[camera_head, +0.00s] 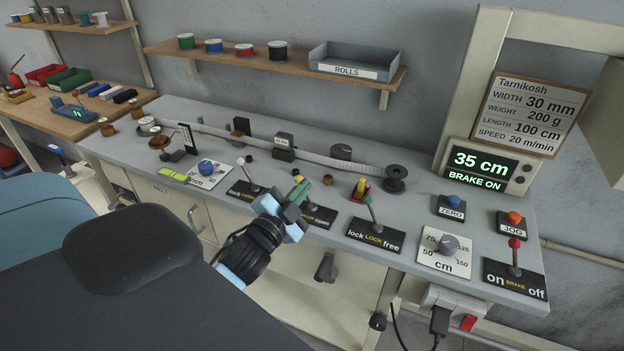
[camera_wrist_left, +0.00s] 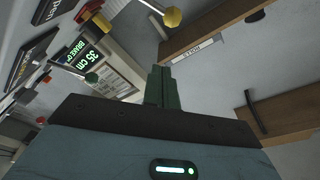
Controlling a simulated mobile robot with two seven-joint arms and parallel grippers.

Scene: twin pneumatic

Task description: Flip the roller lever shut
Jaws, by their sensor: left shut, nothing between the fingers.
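My left gripper (camera_head: 297,190) has its green fingers closed together with nothing between them. It is beside a yellow-knobbed lever (camera_head: 299,178), whose stem is mostly hidden behind the fingers. Its dark label plate (camera_head: 322,213) is partly covered by my gripper, so I cannot read which lever it is. In the left wrist view the closed fingers (camera_wrist_left: 160,87) point up past the yellow knob (camera_wrist_left: 172,17) on its stem, with a visible gap between them. A white-knobbed lever (camera_head: 241,161) stands to the left, its label also too small to read. My right gripper is not in view.
A green-knobbed lock lever (camera_head: 366,200) stands close to the right of my gripper. Farther right are a dial (camera_head: 449,244) and a red-knobbed brake lever (camera_head: 515,243). A blue knob (camera_head: 206,167) is to the left. The display (camera_head: 481,163) reads 35 cm, BRAKE ON.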

